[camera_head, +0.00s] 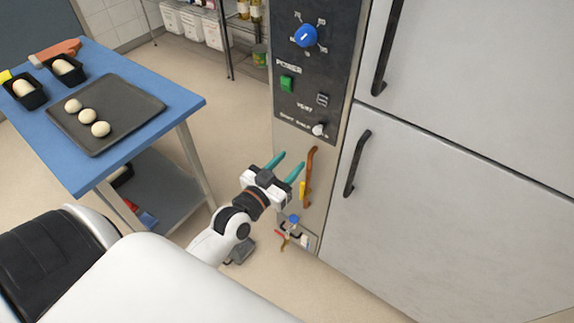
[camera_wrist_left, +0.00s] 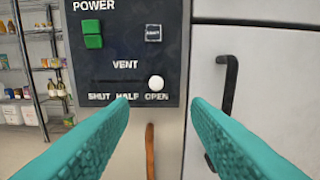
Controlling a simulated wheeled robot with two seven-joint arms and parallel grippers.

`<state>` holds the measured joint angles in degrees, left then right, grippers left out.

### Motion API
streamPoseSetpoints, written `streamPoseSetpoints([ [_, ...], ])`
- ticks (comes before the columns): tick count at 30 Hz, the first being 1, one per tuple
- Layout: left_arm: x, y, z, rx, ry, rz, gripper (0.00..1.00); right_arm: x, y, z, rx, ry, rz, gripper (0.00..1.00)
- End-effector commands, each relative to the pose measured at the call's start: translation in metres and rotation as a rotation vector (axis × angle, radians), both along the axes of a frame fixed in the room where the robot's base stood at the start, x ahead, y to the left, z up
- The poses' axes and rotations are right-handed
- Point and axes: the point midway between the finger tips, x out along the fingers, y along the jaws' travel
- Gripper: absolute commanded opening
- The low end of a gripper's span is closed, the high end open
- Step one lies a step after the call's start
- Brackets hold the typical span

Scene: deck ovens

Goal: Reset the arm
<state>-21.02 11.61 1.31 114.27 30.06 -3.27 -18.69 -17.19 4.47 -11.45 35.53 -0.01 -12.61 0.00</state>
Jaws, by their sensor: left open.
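My left gripper (camera_head: 284,166) is open and empty in the head view, its two teal fingers apart in front of the oven's side column. In the left wrist view the fingers (camera_wrist_left: 158,108) frame the lower part of the control panel (camera_wrist_left: 122,50). The panel carries a green power switch (camera_wrist_left: 92,34) and a vent slider with a white knob (camera_wrist_left: 155,83) at the OPEN end. In the head view the panel (camera_head: 313,80) also shows a blue dial (camera_head: 305,35). The gripper appears apart from the panel. My right gripper is in neither view.
Oven doors with black handles (camera_head: 356,163) stand at the right. A brown-handled tool (camera_head: 310,175) hangs on the column below the panel. A blue table (camera_head: 182,107) at the left bears a dark tray (camera_head: 140,115) with dough balls and loaf tins. Open floor lies between.

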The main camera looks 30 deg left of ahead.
Motion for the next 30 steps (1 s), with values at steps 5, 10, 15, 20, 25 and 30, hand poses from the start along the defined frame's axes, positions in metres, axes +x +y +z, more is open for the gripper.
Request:
streamPoseSetpoints([
  [5,0.0,0.0,0.0,0.0,0.0,0.0,0.44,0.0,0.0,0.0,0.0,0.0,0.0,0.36],
  [10,0.0,0.0,0.0,0.0,0.0,0.0,0.44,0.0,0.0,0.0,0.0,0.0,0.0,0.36],
  [15,0.0,0.0,-0.013,0.002,0.027,0.001,0.44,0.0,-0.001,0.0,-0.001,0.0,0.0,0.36],
  [20,-0.005,-0.001,-0.089,0.012,0.186,0.008,0.44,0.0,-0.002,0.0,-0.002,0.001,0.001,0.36],
  [25,-0.041,-0.006,-0.213,0.036,0.459,0.007,0.44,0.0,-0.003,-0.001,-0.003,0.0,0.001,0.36],
  [30,-0.107,-0.016,-0.326,0.07,0.737,-0.007,0.44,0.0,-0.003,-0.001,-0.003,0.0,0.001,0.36],
])
